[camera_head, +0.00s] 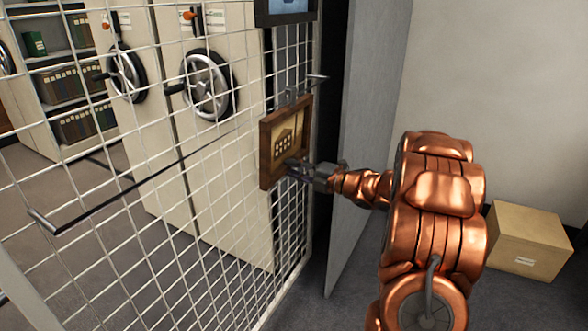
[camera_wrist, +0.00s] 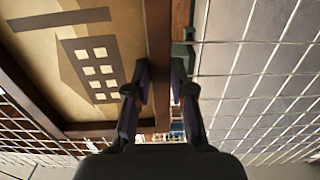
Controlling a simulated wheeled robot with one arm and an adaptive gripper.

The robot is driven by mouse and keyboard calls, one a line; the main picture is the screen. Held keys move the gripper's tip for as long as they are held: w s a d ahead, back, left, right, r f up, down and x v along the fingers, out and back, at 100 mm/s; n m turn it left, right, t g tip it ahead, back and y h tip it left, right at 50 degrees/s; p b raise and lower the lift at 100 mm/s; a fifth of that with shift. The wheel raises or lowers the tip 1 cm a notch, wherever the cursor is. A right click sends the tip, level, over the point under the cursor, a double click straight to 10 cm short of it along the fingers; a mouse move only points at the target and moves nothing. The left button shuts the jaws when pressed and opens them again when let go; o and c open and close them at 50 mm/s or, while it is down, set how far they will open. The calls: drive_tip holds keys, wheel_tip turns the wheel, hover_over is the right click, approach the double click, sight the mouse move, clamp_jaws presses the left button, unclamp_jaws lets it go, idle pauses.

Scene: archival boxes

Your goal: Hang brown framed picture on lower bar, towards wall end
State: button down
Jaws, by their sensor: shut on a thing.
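The brown framed picture (camera_head: 285,143) hangs upright in front of the white wire mesh, near the right end of the lower bar. It shows a building shape with pale windows on a tan ground. My gripper (camera_head: 296,168) is shut on its lower right frame edge. In the wrist view the fingers (camera_wrist: 161,88) lie on both sides of the brown frame (camera_wrist: 158,35). The lower bar (camera_head: 150,176) is a thin dark rail with light end pegs, running along the mesh. Small grey fittings show above the picture; I cannot tell whether it rests on the bar.
A dark-framed picture (camera_head: 287,10) is at the top of the mesh. A grey panel (camera_head: 370,130) stands just right of the mesh. A cardboard box (camera_head: 527,240) lies on the floor at right. Behind the mesh are cabinets with handwheels (camera_head: 208,85) and shelves of boxes.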

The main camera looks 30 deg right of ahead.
drive_tip(key=shift+f+b, duration=0.85)
drive_tip(key=shift+b, duration=0.05)
idle(0.3)
drive_tip(key=c, duration=0.9)
unclamp_jaws()
drive_tip(key=shift+s, duration=0.1)
drive_tip(key=shift+c, duration=0.3)
drive_tip(key=b+v, duration=0.2)
drive_tip(key=v, duration=0.9)
idle(1.0)
idle(0.4)
